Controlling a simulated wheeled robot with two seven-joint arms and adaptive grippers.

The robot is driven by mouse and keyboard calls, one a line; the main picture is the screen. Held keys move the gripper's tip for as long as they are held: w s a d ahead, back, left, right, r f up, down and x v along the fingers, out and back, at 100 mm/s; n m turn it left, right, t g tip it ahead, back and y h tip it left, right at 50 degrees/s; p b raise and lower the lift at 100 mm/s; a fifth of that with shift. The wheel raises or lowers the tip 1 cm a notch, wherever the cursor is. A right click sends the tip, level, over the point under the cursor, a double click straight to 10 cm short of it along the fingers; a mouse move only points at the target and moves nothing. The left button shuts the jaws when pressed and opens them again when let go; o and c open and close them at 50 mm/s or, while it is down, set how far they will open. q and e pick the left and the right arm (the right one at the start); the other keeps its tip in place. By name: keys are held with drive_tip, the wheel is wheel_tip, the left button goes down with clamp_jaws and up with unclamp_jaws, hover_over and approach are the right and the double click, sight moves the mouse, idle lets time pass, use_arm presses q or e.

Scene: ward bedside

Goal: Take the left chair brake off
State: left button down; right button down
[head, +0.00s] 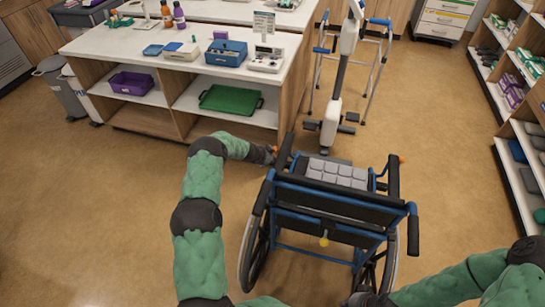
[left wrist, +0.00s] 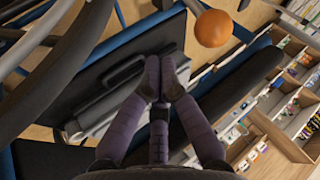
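The wheelchair (head: 335,205) has blue tubing, dark armrests and a grey cushion, and its back faces me. The left brake's orange knob (head: 274,149) shows small at the chair's left front, beside my left gripper (head: 268,155). In the left wrist view the orange knob (left wrist: 213,28) is large, above and right of the fingertips of my left gripper (left wrist: 160,78). The fingers are together with nothing between them, apart from the knob. Another orange knob (head: 402,159) shows at the chair's right side. My right gripper (head: 362,299) is partly visible behind the chair; its fingers are unclear.
A white-topped counter (head: 130,48) with open shelves stands at the back left, close to my left arm. A walker (head: 374,60) and a white stand (head: 333,110) are beyond the chair. Shelves (head: 520,150) line the right. The floor at left is clear.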

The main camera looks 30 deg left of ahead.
use_arm(q)
drive_tip(key=shift+w+a, duration=0.25)
drive_tip(key=shift+w, duration=0.35)
drive_tip(key=shift+w+a, duration=0.2)
drive_tip(key=shift+w, duration=0.35)
drive_tip(key=shift+r, duration=0.1)
